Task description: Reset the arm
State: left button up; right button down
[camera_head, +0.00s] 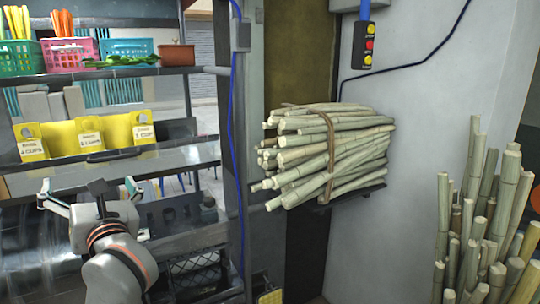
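My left gripper (90,188) is raised at the lower left, with its arm coming up from the bottom edge. Its two fingers are spread wide, and nothing shows between them. It is in front of the metal counter and below the yellow cup packs (88,135). My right arm and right gripper are not in view.
A tied sugarcane bundle (325,150) lies on a small wall ledge in the middle. More canes (478,235) stand upright at the right. A control box (367,45) hangs above the bundle. A shelf (130,73) with colored baskets spans the upper left.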

pick_arm(q)
jog(key=s+d+f+n+t+h, duration=0.25)
jog(key=d+f+n+h, duration=0.6)
jog(key=f+n, duration=0.7)
jog(key=s+d+f+n+t+h, duration=0.1)
jog(key=d+f+n+t+h, duration=0.3)
jog(key=d+f+n+h, duration=1.05)
jog(key=s+a+f+m+g+y, duration=0.1)
jog(key=s+f+g+y, duration=0.1)
jog(key=s+f, duration=0.3)
jog(key=s+a+f+m+g+y, duration=0.1)
jog(key=s+f+g, duration=0.3)
jog(key=f, duration=0.7)
jog(key=s+a+f+m+g+y, duration=0.2)
jog(key=s+f+g+y, duration=0.1)
jog(key=s+f, duration=0.3)
notch_tip(320, 180, down, 2)
jog(key=shift+s+f+g+y, duration=0.3)
jog(key=shift+s+g, duration=0.1)
jog(key=shift+g, duration=0.15)
jog(key=shift+r, duration=0.1)
jog(key=shift+a, duration=0.1)
